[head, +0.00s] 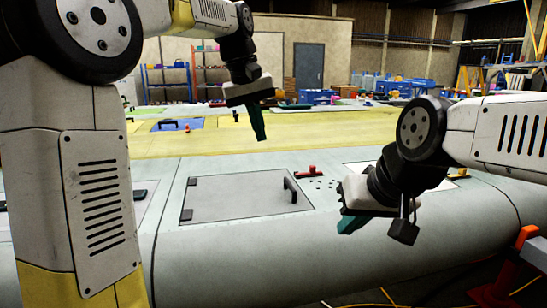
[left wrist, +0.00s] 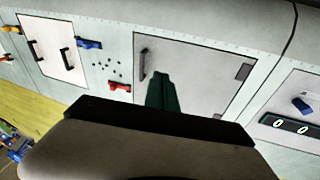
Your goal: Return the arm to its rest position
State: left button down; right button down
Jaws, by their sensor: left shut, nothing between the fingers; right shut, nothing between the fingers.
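My left gripper (head: 258,122) hangs above the wing, its green fingers together and pointing down, with nothing between them. In the left wrist view, the green fingers (left wrist: 161,94) are together in front of a grey panel (left wrist: 200,72). My right gripper (head: 350,225) is low at the right, in front of the wing's near side. Its green fingertips are partly hidden by its own body, and no object shows in them. Both arms are raised off the wing surface (head: 350,265), and neither gripper visibly touches anything.
The wing carries a closed panel (head: 235,200) with a black handle (head: 290,189), and a red clamp (head: 309,172) beside small dark dots. In the left wrist view, a blue clamp (left wrist: 88,44) sits near a white panel (left wrist: 58,50).

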pick_arm(q)
jog(key=s+a+f+t, duration=0.1)
jog(key=s+a+f, duration=0.3)
jog(key=s, duration=0.3)
jog(key=s+a+f+m+t, duration=0.1)
jog(key=s+a+f, duration=0.2)
jog(key=s, duration=0.4)
jog(key=s+a+f+m+t, duration=0.1)
jog(key=s+a+f, duration=0.3)
jog(key=s, duration=0.4)
jog(key=shift+a+f+t, duration=0.3)
jog(key=shift+f+t, duration=0.1)
jog(key=shift+t, duration=0.2)
